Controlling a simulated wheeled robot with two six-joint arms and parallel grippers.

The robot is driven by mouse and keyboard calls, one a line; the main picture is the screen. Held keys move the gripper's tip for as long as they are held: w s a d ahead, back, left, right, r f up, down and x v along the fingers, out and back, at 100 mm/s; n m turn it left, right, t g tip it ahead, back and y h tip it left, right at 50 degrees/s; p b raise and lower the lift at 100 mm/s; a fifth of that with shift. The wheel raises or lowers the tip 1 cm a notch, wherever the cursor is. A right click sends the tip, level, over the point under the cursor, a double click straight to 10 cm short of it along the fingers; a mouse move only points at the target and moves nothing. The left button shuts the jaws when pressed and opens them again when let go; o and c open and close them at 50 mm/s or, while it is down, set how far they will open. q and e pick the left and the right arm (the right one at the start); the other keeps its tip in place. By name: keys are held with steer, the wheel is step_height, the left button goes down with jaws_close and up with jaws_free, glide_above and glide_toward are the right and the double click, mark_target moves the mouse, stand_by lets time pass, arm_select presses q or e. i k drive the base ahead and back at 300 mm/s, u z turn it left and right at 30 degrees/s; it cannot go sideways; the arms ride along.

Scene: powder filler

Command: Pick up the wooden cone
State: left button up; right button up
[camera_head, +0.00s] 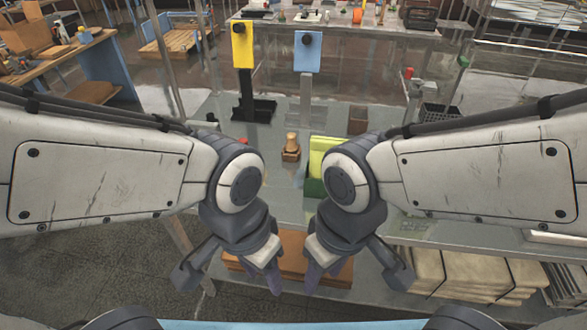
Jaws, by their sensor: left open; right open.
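The wooden cone (291,143) is a small light-brown piece standing upright on the grey table, between and beyond my two arms. Its lower part is a darker brown block-like base (291,156). My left gripper (274,277) hangs pointing down in front of the table's near edge, well short of the cone. My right gripper (312,277) hangs beside it in the same way. Both are open and I see nothing held in them. My arms hide parts of the table on both sides.
A green and yellow box-like item (318,160) stands right of the cone, partly behind my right arm. A yellow panel (243,45) and a blue panel (307,52) stand on posts behind. A dark basket (437,114) is at the right.

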mark_target(291, 147)
steer(key=k, duration=0.55)
steer(key=u, duration=1.05)
steer(key=i, duration=1.35)
steer(key=z, duration=0.7)
steer(key=i, duration=0.55)
steer(key=z, duration=0.7)
